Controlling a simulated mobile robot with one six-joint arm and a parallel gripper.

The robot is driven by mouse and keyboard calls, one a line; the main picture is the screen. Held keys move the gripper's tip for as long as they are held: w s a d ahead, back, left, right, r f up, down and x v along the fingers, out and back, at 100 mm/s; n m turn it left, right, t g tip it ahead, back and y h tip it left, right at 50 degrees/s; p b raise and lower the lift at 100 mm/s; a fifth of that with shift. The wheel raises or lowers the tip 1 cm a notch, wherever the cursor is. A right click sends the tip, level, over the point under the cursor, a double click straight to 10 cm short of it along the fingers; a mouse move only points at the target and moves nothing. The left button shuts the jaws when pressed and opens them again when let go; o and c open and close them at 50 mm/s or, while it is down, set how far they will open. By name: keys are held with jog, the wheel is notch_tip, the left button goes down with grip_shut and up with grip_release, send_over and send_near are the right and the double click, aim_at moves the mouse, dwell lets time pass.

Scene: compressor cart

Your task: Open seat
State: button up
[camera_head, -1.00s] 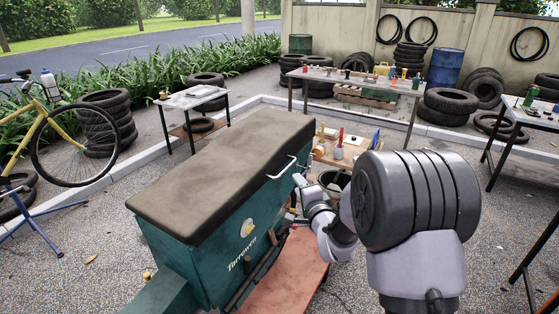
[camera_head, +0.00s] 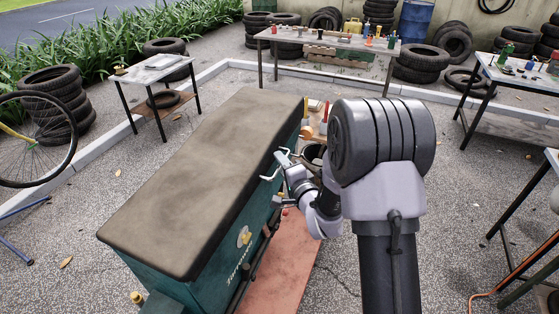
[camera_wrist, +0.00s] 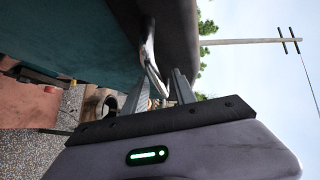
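The seat (camera_head: 205,165) is a long worn brown cushion on top of a teal box (camera_head: 217,279); it lies flat and closed. A pale bar handle (camera_head: 268,177) sticks out from the seat's right side. My gripper (camera_head: 282,164) is at this handle, its fingers close to the bar. In the wrist view my gripper (camera_wrist: 160,90) has its two fingers apart, with the handle (camera_wrist: 154,76) showing between them. I cannot tell whether either finger touches it. The seat's dark underside edge (camera_wrist: 178,40) shows above the fingers.
A reddish platform (camera_head: 283,262) runs along the box's right side. A bucket (camera_head: 313,154) and a small bench with tools stand beyond my gripper. Work tables (camera_head: 330,47) and stacked tires (camera_head: 55,105) stand farther off. Open gravel lies left of the box.

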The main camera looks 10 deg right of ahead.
grip_shut()
dwell(1.4)
